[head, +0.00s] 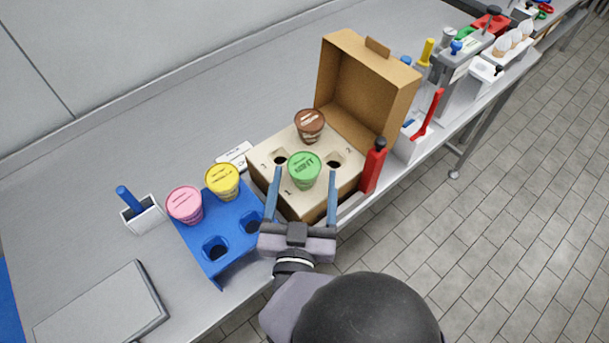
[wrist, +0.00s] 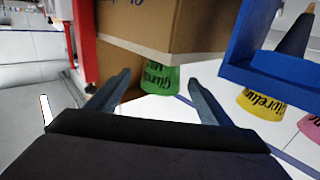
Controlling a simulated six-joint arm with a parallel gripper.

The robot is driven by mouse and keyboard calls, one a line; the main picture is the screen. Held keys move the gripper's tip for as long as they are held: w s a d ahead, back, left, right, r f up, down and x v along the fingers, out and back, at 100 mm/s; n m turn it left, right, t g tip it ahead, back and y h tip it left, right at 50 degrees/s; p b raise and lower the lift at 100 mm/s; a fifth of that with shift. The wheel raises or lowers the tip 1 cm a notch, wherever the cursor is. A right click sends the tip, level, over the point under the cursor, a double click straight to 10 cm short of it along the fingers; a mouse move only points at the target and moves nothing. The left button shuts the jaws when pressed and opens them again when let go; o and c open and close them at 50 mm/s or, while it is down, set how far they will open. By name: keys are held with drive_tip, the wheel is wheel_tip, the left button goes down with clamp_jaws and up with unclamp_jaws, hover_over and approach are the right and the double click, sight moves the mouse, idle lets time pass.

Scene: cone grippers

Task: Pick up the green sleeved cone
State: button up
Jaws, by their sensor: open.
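The green sleeved cone (head: 304,170) has a round green lid with dark lettering and stands in the front hole of the cardboard carrier (head: 292,203). In the wrist view, the green cone (wrist: 160,79) shows between and just beyond my fingertips, with its lower part hidden in the carrier. My gripper (head: 304,173) is open and empty, with one blue-grey finger on each side of the cone in the head view. The fingers (wrist: 160,80) appear apart from the cone, with a gap on both sides in the wrist view.
A brown cone (head: 310,124) stands at the carrier's back, beside empty holes and the raised lid (head: 365,85). A blue rack (head: 210,262) to the left holds yellow (head: 222,181) and pink (head: 185,204) cones. A red bottle-like object (head: 373,168) stands close right.

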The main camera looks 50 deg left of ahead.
sight(306, 154)
drive_tip(key=shift+p+x, duration=0.6)
drive_tip(key=shift+x, duration=0.8)
drive_tip(key=shift+p+x, duration=0.95)
drive_tip(key=shift+x, duration=1.3)
drive_tip(key=shift+s+f, duration=0.1)
drive_tip(key=shift+f, duration=0.05)
drive_tip(key=c, duration=1.2)
